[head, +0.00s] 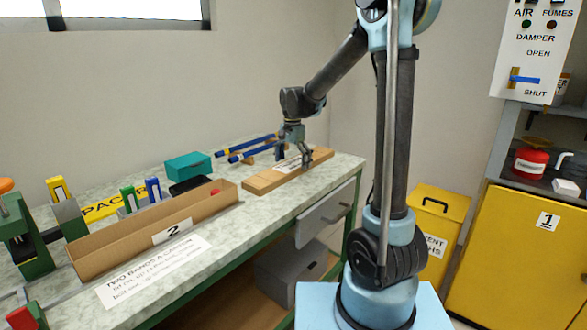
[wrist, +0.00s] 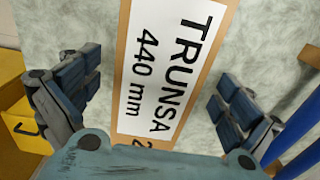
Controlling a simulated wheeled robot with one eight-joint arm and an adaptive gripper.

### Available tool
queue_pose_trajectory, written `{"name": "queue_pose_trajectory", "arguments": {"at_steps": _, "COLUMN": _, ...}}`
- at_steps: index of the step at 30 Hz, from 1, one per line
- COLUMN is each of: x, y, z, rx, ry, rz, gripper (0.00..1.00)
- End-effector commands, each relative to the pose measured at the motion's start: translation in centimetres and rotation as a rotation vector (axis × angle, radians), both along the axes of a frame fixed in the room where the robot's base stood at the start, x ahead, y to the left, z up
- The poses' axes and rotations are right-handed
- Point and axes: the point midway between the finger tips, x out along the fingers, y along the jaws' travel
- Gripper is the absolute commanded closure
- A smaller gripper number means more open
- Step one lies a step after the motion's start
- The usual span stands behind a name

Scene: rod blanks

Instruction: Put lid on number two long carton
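The long brown number two carton (head: 128,243) stands open-topped on the bench, with a "2" label on its front side. A flat brown lid (head: 262,184) lies on the bench to its right. In the wrist view the lid (wrist: 123,65) runs up the middle, with a white label reading "TRUNSA 440 mm" and a partly hidden "2". My gripper (head: 305,158) is at the lid's right part. In the wrist view my gripper (wrist: 157,92) is open, its fingers on either side of the lid with gaps. Whether it touches the lid is unclear.
Blue rods (head: 248,147) lie behind the lid, close to my gripper's side in the wrist view (wrist: 300,130). A teal box (head: 188,166) and a dark item stand behind the carton. A paper sign (head: 152,271) lies in front. Green fixtures (head: 28,240) are at left.

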Motion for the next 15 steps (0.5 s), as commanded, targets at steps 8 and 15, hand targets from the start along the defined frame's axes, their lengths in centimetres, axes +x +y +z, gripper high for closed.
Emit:
{"name": "queue_pose_trajectory", "arguments": {"at_steps": 8, "x": -0.01, "y": -0.01, "z": 0.02, "rx": 0.000, "ry": 0.000, "rz": 0.000, "gripper": 0.45}}
{"name": "queue_pose_trajectory", "arguments": {"at_steps": 15, "x": -0.01, "y": -0.01, "z": 0.08, "rx": 0.000, "ry": 0.000, "rz": 0.000, "gripper": 0.45}}
